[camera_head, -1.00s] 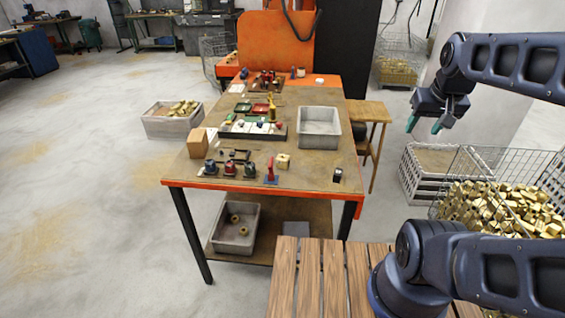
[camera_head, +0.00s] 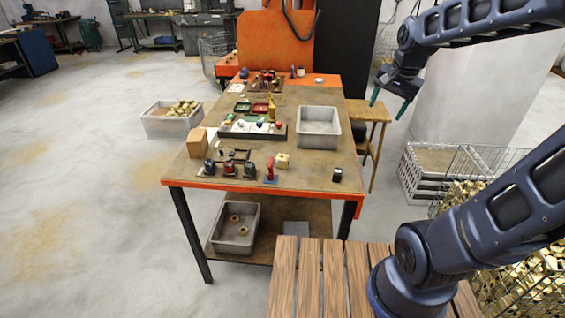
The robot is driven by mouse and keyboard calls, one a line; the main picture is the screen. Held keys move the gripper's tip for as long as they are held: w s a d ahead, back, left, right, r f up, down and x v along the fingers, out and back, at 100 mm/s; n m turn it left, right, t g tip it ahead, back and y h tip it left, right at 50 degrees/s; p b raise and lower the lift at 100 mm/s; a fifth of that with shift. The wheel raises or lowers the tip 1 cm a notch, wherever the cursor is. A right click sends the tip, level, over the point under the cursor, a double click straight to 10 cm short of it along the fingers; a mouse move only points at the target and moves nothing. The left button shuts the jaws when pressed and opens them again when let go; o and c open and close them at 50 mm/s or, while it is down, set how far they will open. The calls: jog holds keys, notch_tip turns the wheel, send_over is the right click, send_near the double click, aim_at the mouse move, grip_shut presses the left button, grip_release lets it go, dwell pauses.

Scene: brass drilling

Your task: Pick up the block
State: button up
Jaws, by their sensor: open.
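A worktable (camera_head: 312,180) with an orange front edge holds several small items. A small pale yellow block (camera_head: 283,161) sits near the front middle of the tabletop. A larger tan block (camera_head: 196,142) stands at the table's left edge. A small dark block-like item (camera_head: 337,174) sits near the front right corner. I cannot tell which of these is the block meant. My gripper (camera_head: 388,107) is open and empty, with its greenish fingers pointing down. In the picture it is to the right of the table, apart from all these items.
A grey bin (camera_head: 319,141) stands on the table's right side. Stamps, including a red one (camera_head: 270,170), stand along the front. A wooden stool (camera_head: 371,108) is right of the table. A slatted wooden surface (camera_head: 308,285) is in front. A wire basket of brass pieces is at the right.

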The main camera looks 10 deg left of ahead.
jog(key=w+a+f+m+g, duration=0.1)
jog(key=w+a+f+m, duration=0.25)
jog(key=w+a, duration=0.35)
jog(key=m+g+h, duration=0.1)
jog(key=m+g, duration=0.1)
jog(key=m, duration=0.9)
send_near(282, 156)
jog(key=shift+s+d+f, duration=0.1)
jog(key=shift+s+f, duration=0.05)
jog(key=shift+f, duration=5.2)
jog(key=shift+c, duration=0.4)
jog(key=shift+r, duration=0.1)
grip_shut()
